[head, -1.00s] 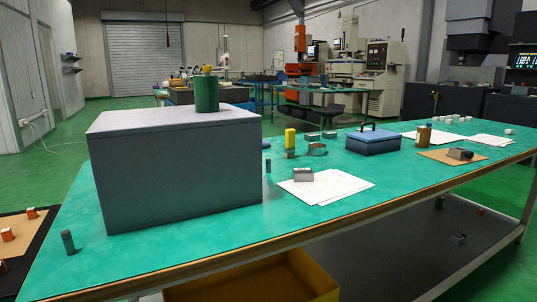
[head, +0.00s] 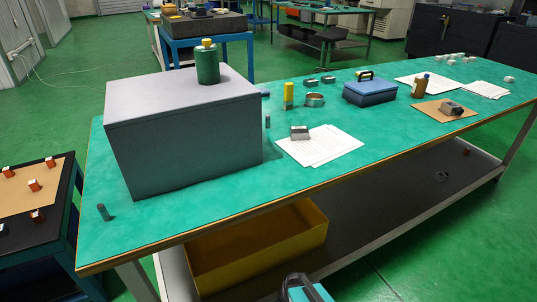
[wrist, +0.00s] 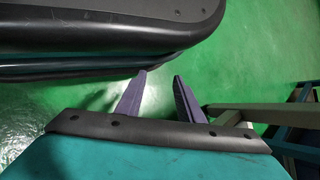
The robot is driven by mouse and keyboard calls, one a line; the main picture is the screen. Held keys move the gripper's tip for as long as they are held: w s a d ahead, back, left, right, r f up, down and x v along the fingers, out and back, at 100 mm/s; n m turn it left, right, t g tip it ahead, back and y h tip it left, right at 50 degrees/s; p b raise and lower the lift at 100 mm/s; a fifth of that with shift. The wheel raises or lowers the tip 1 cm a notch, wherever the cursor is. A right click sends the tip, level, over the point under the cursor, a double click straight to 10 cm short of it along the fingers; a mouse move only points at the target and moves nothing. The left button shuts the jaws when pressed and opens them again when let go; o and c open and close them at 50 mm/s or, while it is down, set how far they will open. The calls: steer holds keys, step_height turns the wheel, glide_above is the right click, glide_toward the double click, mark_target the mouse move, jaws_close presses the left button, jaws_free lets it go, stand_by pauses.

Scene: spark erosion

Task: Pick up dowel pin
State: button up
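A small dark grey-green upright cylinder, which looks like a dowel pin (head: 103,212), stands on the green table top (head: 215,215) near its front left corner in the head view. A second small upright pin (head: 267,122) stands just right of the large grey box. I cannot tell for sure which one is the dowel pin. In the wrist view my gripper (wrist: 160,76) has its two fingers apart with only green floor and a dark rounded base edge beyond them. It is empty, and neither pin shows there.
A large grey box (head: 185,140) with a green bottle (head: 207,65) on top fills the table's left part. A yellow bin (head: 260,250) sits below. A side table (head: 60,240) stands left.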

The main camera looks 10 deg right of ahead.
steer(key=s+d+r+n+h+p, duration=0.1)
steer(key=d+r+p, duration=0.3)
steer(key=r+p, duration=1.2)
steer(key=s+d+r+n+h+p, duration=0.1)
steer(key=d+r+h+p, duration=0.3)
steer(key=r+p, duration=1.3)
steer(key=shift+s+d+h+p, duration=0.3)
steer(key=shift+d+p, duration=0.45)
steer(key=shift+p, duration=1.95)
steer(key=shift+s, duration=0.1)
